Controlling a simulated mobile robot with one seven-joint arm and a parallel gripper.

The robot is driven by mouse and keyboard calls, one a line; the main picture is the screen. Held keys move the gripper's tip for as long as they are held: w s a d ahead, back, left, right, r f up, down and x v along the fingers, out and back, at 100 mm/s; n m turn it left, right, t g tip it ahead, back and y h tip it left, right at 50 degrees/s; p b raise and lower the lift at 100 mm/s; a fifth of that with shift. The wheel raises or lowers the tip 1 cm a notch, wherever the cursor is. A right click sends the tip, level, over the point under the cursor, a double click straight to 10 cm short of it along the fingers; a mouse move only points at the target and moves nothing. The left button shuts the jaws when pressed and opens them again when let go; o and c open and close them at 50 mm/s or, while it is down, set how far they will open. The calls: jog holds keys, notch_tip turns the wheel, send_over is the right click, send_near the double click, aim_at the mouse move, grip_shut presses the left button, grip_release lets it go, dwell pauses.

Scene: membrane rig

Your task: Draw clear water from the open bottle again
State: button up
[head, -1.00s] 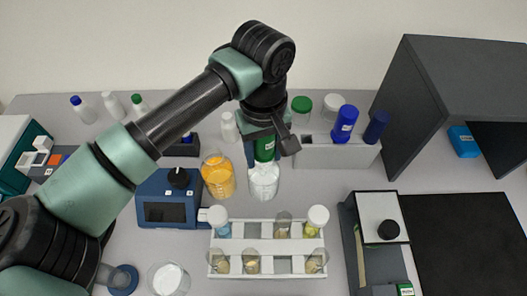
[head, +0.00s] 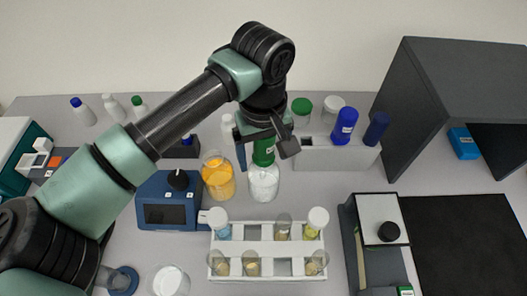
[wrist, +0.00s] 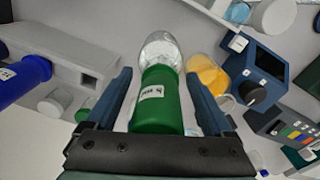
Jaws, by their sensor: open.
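A clear glass bottle (head: 264,184) with colourless contents stands behind the tube rack in the head view; it also shows at the top middle of the wrist view (wrist: 160,50). A green cylinder (head: 264,153) with a white label stands over its mouth and hides it. I cannot tell how far the cylinder reaches into the bottle. My gripper (head: 264,158) is open, with its blue fingers on either side of the green cylinder. In the wrist view, gaps show between the cylinder (wrist: 158,105) and both fingers (wrist: 160,78).
A bottle of orange liquid (head: 218,178) stands close on the left, beside a blue device (head: 167,205). A white tube rack (head: 267,246) is in front. A grey holder (head: 337,154) with blue cylinders (head: 344,124) is behind right. A dark cabinet (head: 425,90) stands further right.

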jog(key=shift+r, duration=0.1)
notch_tip(320, 180, up, 13)
jog(key=shift+s+f+b, duration=0.1)
jog(key=shift+b, duration=0.85)
dwell(0.6)
